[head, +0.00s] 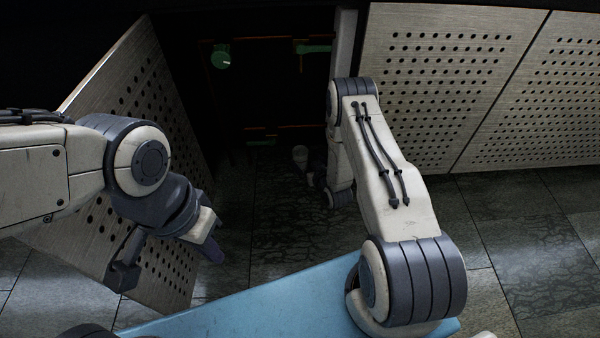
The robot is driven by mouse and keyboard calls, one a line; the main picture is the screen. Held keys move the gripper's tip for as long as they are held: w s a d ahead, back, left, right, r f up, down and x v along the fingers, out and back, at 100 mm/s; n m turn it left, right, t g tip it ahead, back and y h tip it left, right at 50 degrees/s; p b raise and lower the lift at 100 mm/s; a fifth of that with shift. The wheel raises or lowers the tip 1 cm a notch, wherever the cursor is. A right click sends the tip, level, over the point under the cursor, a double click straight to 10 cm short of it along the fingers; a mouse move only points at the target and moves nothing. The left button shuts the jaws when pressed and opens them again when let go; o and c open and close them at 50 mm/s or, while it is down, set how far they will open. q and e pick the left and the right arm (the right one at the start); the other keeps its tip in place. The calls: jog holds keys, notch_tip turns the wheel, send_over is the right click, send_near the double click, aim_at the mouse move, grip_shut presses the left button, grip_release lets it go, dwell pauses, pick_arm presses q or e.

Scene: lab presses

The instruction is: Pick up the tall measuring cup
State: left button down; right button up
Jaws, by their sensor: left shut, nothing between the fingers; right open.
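My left gripper (207,246) is shut and empty, in front of the open door on the left.
A perforated metal door (135,95) stands open on the left, close behind my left arm. Closed perforated panels (450,75) stand on the right. The press interior (265,95) is very dark, with faint green and orange items. Tiled floor (530,240) is clear at right.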

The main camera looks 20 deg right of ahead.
aim_at(303, 158)
jog(key=shift+w+d+f+b, duration=0.15)
jog(key=shift+f+b, duration=0.2)
jog(key=shift+f, duration=0.3)
jog(key=b+x, duration=0.2)
jog(key=x, duration=0.1)
jog(key=shift+w+f, duration=0.1)
jog(key=shift+w, duration=0.25)
jog(key=shift+w+f+b, duration=0.1)
jog(key=shift+w+b, duration=0.4)
jog(key=b+x, duration=0.4)
jog(key=shift+w+f+b, duration=0.15)
jog(key=shift+f+b, duration=0.05)
jog(key=shift+b, duration=0.15)
jog(key=shift+w, duration=0.35)
jog(key=shift+r, duration=0.1)
jog(key=c, duration=1.5)
